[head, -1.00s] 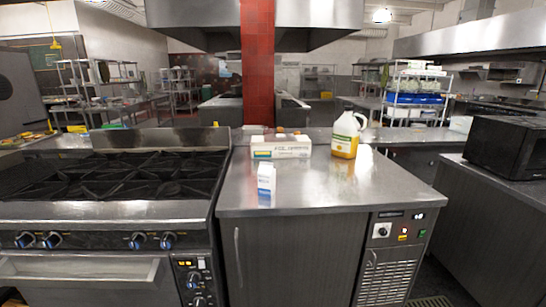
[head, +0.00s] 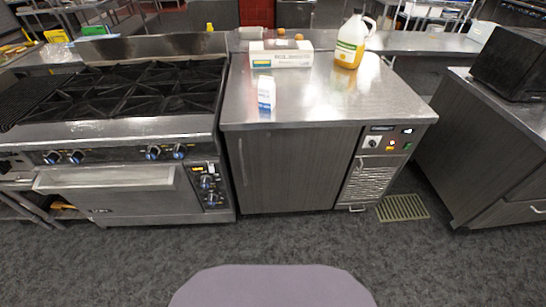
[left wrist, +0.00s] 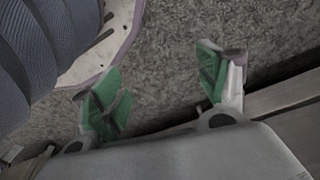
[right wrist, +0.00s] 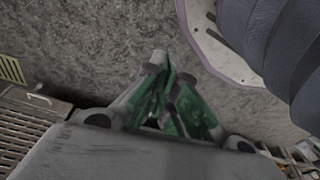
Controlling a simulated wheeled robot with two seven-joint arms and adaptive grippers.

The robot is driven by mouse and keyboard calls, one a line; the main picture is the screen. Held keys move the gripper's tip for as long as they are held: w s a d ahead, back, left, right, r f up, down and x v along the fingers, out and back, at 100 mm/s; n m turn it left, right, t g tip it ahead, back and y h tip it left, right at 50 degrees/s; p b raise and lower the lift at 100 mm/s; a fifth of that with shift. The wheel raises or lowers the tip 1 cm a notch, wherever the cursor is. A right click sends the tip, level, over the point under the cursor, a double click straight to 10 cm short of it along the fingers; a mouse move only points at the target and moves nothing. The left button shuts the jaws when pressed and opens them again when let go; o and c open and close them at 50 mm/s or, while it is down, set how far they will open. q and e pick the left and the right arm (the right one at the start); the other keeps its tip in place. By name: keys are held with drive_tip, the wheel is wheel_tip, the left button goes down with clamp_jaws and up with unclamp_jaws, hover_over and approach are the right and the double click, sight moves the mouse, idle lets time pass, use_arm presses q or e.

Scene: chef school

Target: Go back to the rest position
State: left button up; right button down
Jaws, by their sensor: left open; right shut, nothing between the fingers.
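My left gripper (left wrist: 160,85) shows in the left wrist view with its green-padded fingers spread wide and nothing between them. My right gripper (right wrist: 168,88) shows in the right wrist view with its green-padded fingers together and nothing between them. Both hang over the grey carpeted floor, beside my own base. Neither gripper shows in the head view, where only the top of my base is seen at the bottom.
A steel counter (head: 310,103) stands ahead, bearing a milk carton (head: 266,93), a foil box (head: 281,56) and a jug of yellow liquid (head: 351,42). A stove (head: 130,130) is to its left and a black microwave (head: 515,62) to its right. The carpet (head: 110,262) before them is clear.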

use_arm(q)
drive_tip(key=s+a+r+p, duration=0.1)
drive_tip(key=s+a+p, duration=0.2)
drive_tip(key=s+p, duration=0.5)
drive_tip(key=s+a+r+g+p, duration=0.1)
drive_tip(key=s+a+p, duration=0.2)
drive_tip(key=s+p, duration=0.5)
drive_tip(key=shift+s+y, duration=0.3)
drive_tip(key=shift+s, duration=0.65)
use_arm(e)
drive_tip(key=s+d+r, duration=0.1)
drive_tip(key=s+d, duration=0.2)
drive_tip(key=s, duration=0.6)
drive_tip(key=s+d+r+g, duration=0.1)
drive_tip(key=s+d, duration=0.2)
drive_tip(key=s, duration=0.6)
drive_tip(key=shift+h, duration=0.3)
use_arm(q)
drive_tip(key=shift+w+f, duration=0.1)
use_arm(e)
drive_tip(key=shift+w+f, duration=0.1)
